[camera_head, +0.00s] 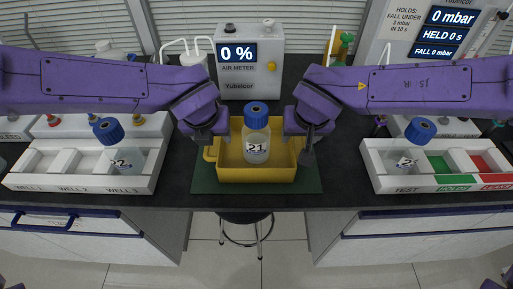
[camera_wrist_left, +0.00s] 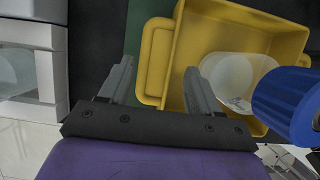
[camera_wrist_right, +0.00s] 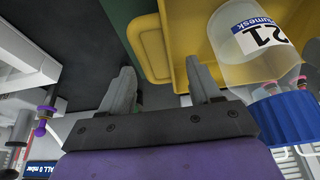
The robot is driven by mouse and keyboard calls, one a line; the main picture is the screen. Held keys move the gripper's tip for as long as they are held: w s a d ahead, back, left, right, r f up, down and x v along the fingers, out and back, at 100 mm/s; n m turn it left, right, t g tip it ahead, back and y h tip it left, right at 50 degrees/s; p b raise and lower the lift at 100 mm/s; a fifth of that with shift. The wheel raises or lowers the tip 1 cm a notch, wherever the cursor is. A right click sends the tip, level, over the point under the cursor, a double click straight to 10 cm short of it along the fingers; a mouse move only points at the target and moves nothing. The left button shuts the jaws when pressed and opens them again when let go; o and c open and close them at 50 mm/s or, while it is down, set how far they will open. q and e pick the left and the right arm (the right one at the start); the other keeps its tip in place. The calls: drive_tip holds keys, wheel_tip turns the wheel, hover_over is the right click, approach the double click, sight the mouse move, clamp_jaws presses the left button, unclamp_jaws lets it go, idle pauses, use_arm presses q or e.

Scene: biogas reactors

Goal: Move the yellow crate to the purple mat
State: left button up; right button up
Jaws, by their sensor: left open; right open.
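The yellow crate (camera_head: 232,174) stands on a dark green mat (camera_head: 311,181) at the front middle of the bench. A clear bottle (camera_head: 256,147) with a blue cap, marked 21, stands upright in it. No purple mat shows. My left gripper (camera_head: 211,139) is open at the crate's left end; in the left wrist view the crate's handle (camera_wrist_left: 153,62) lies ahead, between the finger lines. My right gripper (camera_head: 304,141) is open at the right end; in the right wrist view a handle (camera_wrist_right: 151,51) lies ahead of its fingers. Neither grips the crate. Whether fingers touch it, I cannot tell.
A white rack (camera_head: 80,184) with WELL labels and a blue-capped bottle stands left. Another (camera_head: 437,184) with TEST, HOLDS and LEAKS labels stands right, also with a bottle. The air meter (camera_head: 249,70) stands behind the crate. A stool (camera_head: 244,217) is below the bench.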

sight(216, 142)
use_arm(q)
drive_tip(key=shift+x, duration=1.9)
use_arm(e)
drive_tip(key=shift+x, duration=1.9)
use_arm(q)
drive_tip(key=shift+s, duration=0.15)
drive_tip(key=c, duration=0.9)
use_arm(e)
drive_tip(key=shift+s, duration=0.1)
drive_tip(key=c, duration=0.9)
use_arm(q)
drive_tip(key=shift+d, duration=0.1)
drive_tip(key=shift+c, duration=0.9)
use_arm(e)
drive_tip(key=shift+c, duration=0.9)
use_arm(q)
drive_tip(key=shift+r, duration=0.1)
use_arm(e)
drive_tip(key=shift+a+r, duration=0.1)
drive_tip(key=shift+a, duration=0.05)
